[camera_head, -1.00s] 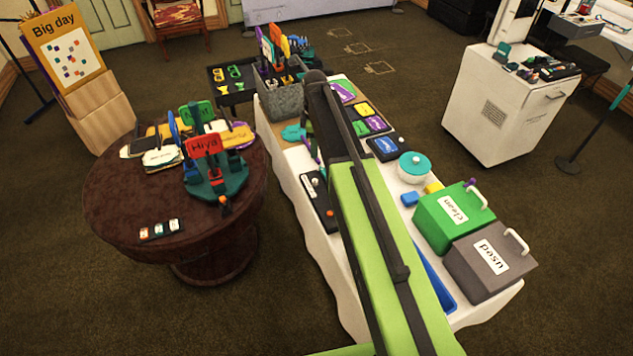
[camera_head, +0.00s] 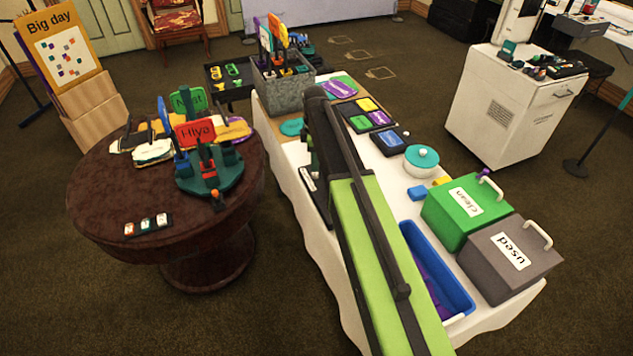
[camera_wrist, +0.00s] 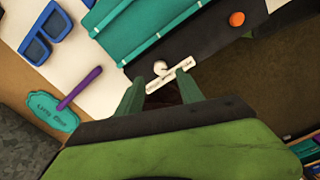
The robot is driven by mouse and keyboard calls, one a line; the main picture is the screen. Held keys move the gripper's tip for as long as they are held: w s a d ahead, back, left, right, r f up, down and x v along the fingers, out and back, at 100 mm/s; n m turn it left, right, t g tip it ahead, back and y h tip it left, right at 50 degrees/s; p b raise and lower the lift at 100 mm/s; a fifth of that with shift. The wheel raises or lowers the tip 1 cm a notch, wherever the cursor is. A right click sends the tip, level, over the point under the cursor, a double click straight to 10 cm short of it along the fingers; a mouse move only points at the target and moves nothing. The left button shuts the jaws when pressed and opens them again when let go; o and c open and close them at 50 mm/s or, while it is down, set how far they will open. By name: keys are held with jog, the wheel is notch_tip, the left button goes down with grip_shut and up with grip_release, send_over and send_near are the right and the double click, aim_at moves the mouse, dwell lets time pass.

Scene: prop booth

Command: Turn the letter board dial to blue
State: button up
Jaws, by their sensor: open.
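A black board (camera_wrist: 215,38) lies below my gripper in the wrist view. It carries a white lettered strip (camera_wrist: 170,76), a small whitish round knob (camera_wrist: 160,68) and an orange round piece (camera_wrist: 236,19). I cannot tell which piece is the dial or what colour it is set to. My gripper (camera_wrist: 161,78) is open, with its two green fingers on either side of the lettered strip and the knob just past the tips. Contact cannot be told.
Teal panels (camera_wrist: 150,25) lie beside the board. Green and grey boxes (camera_head: 465,210) (camera_head: 508,257) and a blue tray (camera_head: 435,262) stand nearby. A round table (camera_head: 100,205) is left.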

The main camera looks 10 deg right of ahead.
aim_at(315, 175)
notch_tip(315, 175, down, 6)
jog(key=b, duration=0.4)
jog(key=shift+r, duration=0.2)
jog(key=shift+r, duration=0.1)
grip_shut()
jog(key=shift+d, duration=0.15)
